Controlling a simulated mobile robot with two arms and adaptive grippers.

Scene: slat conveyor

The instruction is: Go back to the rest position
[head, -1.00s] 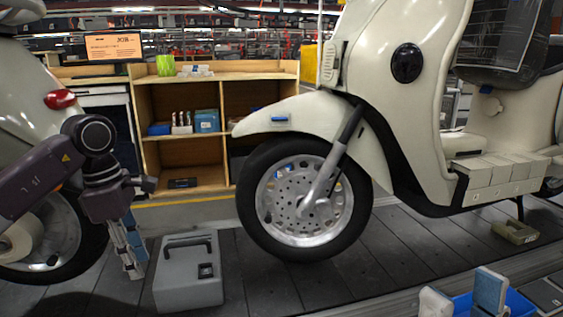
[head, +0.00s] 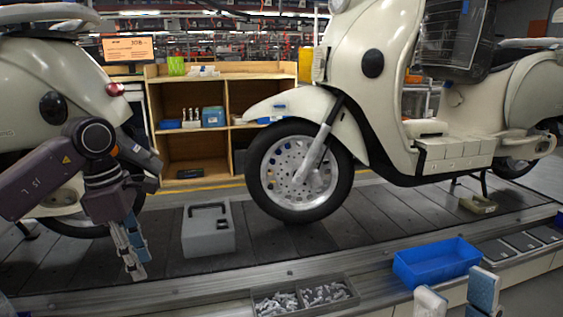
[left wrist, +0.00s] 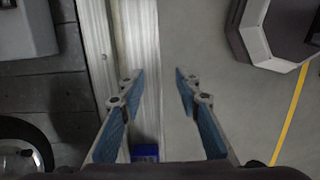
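My left gripper (head: 135,250) hangs fingers down at the left of the head view, to the left of the grey case (head: 208,230). It is empty, and its two blue-padded fingers stand apart in the left wrist view (left wrist: 160,80), over the conveyor's near edge and the floor. My right gripper (head: 458,296) shows only as two separate fingertips at the bottom right of the head view, with nothing visible between them. The rest of the right arm is out of view.
A cream scooter (head: 385,90) stands on the slat conveyor (head: 400,215); another (head: 50,75) is behind my left arm. A blue bin (head: 437,262) and a tray of metal parts (head: 305,297) lie along the near edge. Wooden shelves (head: 225,75) stand behind.

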